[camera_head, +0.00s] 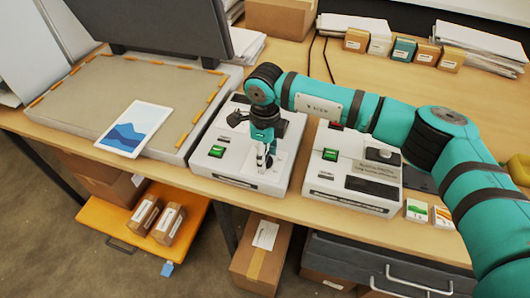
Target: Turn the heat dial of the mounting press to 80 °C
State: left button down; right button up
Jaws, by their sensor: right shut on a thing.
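A white control box (228,172) with a green switch (216,151) stands just right of a large flat press bed (90,100) with a raised dark lid (160,25). My right gripper (262,160) points down onto the top of this box, right of the green switch. It is shut on a small knob there, apparently the heat dial, which the fingers mostly hide. The dial's scale and setting are too small to read. My left gripper is not in view.
A print (134,128) lies on the press bed's front edge. Small cartons (403,50) and paper stacks line the back.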

jog(key=m+b, duration=0.2)
jog(key=shift+f+b, duration=0.15)
jog(key=shift+b, duration=0.2)
jog(key=m+b, duration=0.3)
jog(key=shift+m+b, duration=0.3)
jog(key=shift+m, duration=0.1)
jog(key=m+b, duration=0.2)
jog(key=m, duration=0.1)
jog(key=shift+b, duration=0.35)
jog(key=shift+r+m+b, duration=0.2)
jog(key=shift+m+b, duration=0.65)
jog(key=shift+m, duration=0.55)
